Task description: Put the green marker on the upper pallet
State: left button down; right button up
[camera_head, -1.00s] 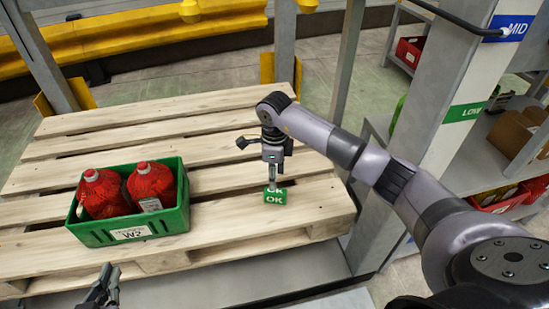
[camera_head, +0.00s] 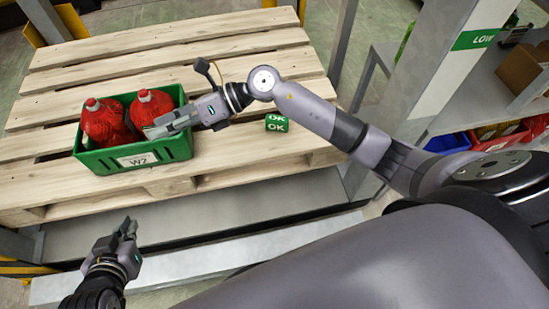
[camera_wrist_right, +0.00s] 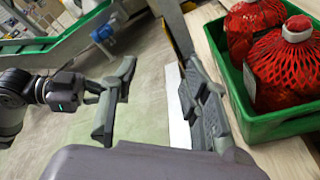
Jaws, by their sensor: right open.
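The green marker (camera_head: 277,123) is a small green block with white OK lettering. It rests on the wooden pallet (camera_head: 225,58), near its right front part, with no gripper touching it. My right gripper (camera_head: 165,127) is open and empty, left of the marker and close to the right end of the green crate. Its spread fingers show in the right wrist view (camera_wrist_right: 155,105), with nothing between them. My left gripper (camera_head: 127,230) is low in front of the pallet, apart from the marker; its finger gap is not clear.
The green crate (camera_head: 128,157) with two red netted bottles (camera_head: 104,122) stands on the pallet's left front part. A grey post (camera_head: 440,75) rises on the right, with shelves and bins behind it. The back of the pallet is clear.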

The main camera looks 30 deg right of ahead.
notch_tip(320, 180, up, 10)
jog(key=d+m+t+y, duration=0.2)
jog(key=m+t+y, duration=0.1)
jog(key=m+t, duration=0.85)
jog(key=w+d+f+m+t+h, duration=0.25)
jog(key=d+m+t+h, duration=0.35)
jog(key=d+m+h, duration=0.9)
jog(key=s+d+f+m+g+h, duration=0.1)
jog(key=s+f+m+g, duration=0.9)
jog(key=s+f+m, duration=0.5)
notch_tip(320, 180, down, 3)
jog(key=shift+d+f, duration=0.15)
jog(key=shift+d, duration=0.15)
